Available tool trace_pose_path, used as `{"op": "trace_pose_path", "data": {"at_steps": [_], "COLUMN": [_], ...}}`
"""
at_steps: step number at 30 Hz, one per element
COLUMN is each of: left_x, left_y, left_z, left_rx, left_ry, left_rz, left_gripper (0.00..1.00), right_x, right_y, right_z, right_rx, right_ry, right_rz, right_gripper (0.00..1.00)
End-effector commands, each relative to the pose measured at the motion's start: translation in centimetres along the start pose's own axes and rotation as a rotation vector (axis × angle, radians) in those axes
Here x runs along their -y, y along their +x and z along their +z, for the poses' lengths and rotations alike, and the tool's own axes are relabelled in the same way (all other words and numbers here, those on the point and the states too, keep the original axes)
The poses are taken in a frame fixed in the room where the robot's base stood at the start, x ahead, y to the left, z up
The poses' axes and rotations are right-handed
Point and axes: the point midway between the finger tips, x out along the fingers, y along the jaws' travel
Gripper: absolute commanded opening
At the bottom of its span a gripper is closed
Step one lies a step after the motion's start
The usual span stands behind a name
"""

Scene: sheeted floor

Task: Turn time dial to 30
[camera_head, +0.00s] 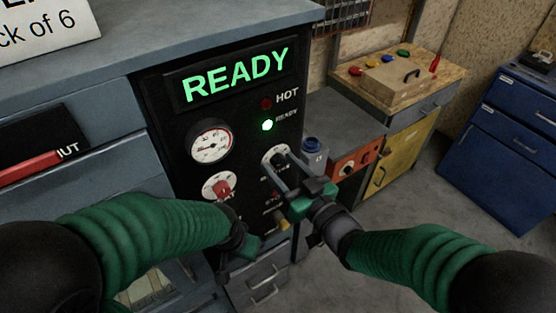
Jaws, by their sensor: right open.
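The black control panel (178,135) stands ahead with a lit "READY" display (236,76). A round white dial (267,155), which looks like the time dial, sits on its right side. My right gripper (284,163) is open with its fingers at this dial, hiding its knob, label and most of its scale. I cannot tell if the fingers touch the knob. A second white dial with a red knob (222,187) is at the lower left. My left gripper (245,252) is low in front of the panel; its fingers are not clear.
A round gauge (210,143) sits above the red knob. A green ready lamp (267,125) is lit; the hot lamp (266,104) is dark. A red handle (30,172) is at left. An orange box (356,160) and a wooden-topped cabinet (440,66) stand to the right.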

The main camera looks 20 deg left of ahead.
Motion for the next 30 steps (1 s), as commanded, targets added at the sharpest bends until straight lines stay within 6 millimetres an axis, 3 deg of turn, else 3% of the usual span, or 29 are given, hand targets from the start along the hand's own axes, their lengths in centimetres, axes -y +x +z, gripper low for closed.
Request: {"op": "trace_pose_path", "data": {"at_steps": [3,15,30], "left_x": [0.01,0.0,0.0], "left_y": [0.0,0.0,-0.41], "left_z": [0.02,0.01,-0.09], "left_rx": [0.0,0.0,0.0], "left_ry": [0.0,0.0,0.0], "left_rz": [0.0,0.0,0.0], "left_gripper": [0.26,0.26,0.26], "right_x": [-0.21,-0.3,-0.35], "right_y": [-0.12,0.12,0.17], "right_z": [-0.01,0.08,0.0], "right_rx": [-0.001,0.002,0.002], "right_ry": [0.001,0.0,0.097], "right_rz": [0.001,0.005,0.005], "right_gripper": [0.49,0.0,0.0]}}
